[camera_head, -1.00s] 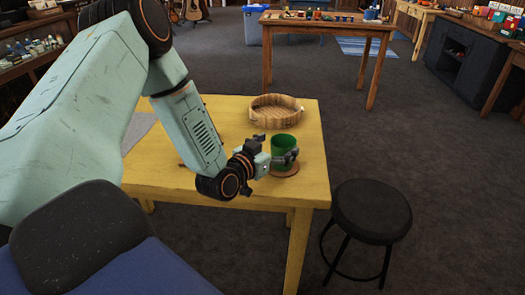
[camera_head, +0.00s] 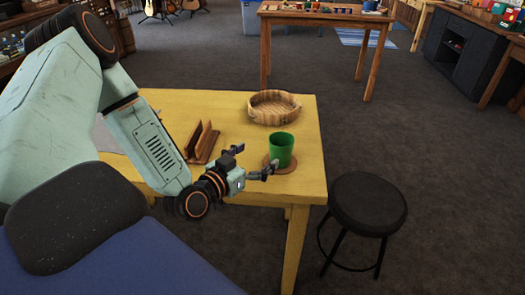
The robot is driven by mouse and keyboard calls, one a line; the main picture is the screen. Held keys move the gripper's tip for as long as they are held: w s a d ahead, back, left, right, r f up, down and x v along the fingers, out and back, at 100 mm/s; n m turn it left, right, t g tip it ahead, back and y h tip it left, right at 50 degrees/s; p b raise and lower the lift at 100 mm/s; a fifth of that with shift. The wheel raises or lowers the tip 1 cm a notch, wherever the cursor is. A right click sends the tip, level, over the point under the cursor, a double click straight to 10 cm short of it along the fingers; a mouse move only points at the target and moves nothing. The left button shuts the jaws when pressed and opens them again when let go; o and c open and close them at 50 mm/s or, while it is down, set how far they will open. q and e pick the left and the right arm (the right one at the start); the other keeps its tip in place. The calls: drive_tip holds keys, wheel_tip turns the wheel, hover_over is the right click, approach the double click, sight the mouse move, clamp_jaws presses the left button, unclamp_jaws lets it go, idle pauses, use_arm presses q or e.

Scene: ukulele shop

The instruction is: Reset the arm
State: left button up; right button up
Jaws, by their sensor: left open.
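My left arm comes in from the left over the yellow table (camera_head: 230,108). My left gripper (camera_head: 254,162) is open and empty, just left of and in front of a green cup (camera_head: 281,148). My right gripper is not in view.
A round wooden basket (camera_head: 274,106) stands behind the cup. A brown wooden holder (camera_head: 202,143) stands left of the gripper. A black stool (camera_head: 367,204) is right of the table. Open carpet lies beyond.

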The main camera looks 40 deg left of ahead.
sight(282, 133)
use_arm(q)
drive_tip(key=shift+w, duration=0.1)
drive_tip(key=w+b, duration=0.1)
drive_tip(key=w, duration=0.3)
drive_tip(key=w+f+b, duration=0.1)
drive_tip(key=w+b, duration=0.1)
drive_tip(key=w, duration=0.2)
drive_tip(key=w+f+b, duration=0.1)
drive_tip(key=w, duration=0.2)
drive_tip(key=shift+w+a, duration=0.1)
drive_tip(key=shift+w, duration=0.3)
drive_tip(key=shift+r, duration=0.9)
drive_tip(key=shift+s+r, duration=0.15)
drive_tip(key=shift+r, duration=0.2)
drive_tip(key=shift+f, duration=0.1)
drive_tip(key=shift+w+f, duration=0.1)
drive_tip(key=shift+w, duration=0.1)
